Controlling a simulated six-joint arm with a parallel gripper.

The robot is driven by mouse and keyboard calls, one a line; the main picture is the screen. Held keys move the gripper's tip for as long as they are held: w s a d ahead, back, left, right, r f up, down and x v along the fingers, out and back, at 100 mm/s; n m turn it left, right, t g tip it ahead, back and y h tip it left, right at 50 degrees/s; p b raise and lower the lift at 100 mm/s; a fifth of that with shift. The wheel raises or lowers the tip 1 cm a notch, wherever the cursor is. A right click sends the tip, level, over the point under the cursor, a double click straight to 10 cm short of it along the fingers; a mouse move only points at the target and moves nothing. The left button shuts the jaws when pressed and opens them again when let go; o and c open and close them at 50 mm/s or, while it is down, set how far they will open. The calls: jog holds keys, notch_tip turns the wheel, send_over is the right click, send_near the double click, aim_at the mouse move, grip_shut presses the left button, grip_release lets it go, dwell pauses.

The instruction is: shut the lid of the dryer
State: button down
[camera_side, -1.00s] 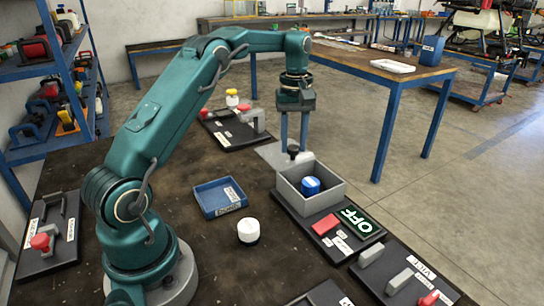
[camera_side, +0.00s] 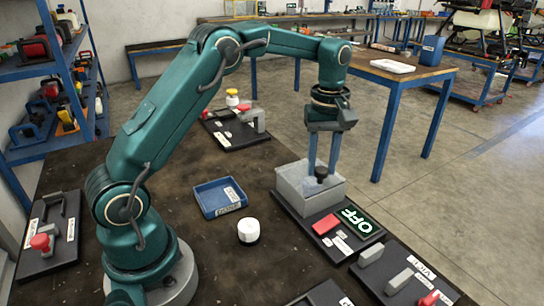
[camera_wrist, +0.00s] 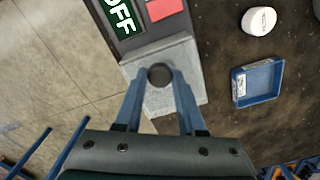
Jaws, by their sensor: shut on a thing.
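The dryer (camera_side: 295,197) is a light grey box on a black base plate, right of the middle in the side view. Its grey lid (camera_side: 295,174) lies over the box top and hides the inside. A dark round knob (camera_side: 321,173) stands on the lid near its front right edge. My gripper (camera_side: 321,170) points down with its two blue fingers shut on the knob. In the wrist view the fingers stand on both sides of the knob (camera_wrist: 160,75), above the lid (camera_wrist: 172,60). An OFF sign (camera_side: 354,219) is lit on the plate.
A red block (camera_side: 325,224) sits beside the sign. A blue tray (camera_side: 220,197) and a white round container (camera_side: 248,230) stand left of the dryer. Other black plates with blocks lie at the back (camera_side: 236,132) and front right (camera_side: 404,280).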

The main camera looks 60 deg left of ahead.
jog(key=shift+d, duration=0.6)
jog(key=c, duration=0.5)
grip_release()
jog(key=shift+a+r, duration=0.1)
jog(key=shift+r, duration=0.05)
jog(key=shift+r, duration=2.45)
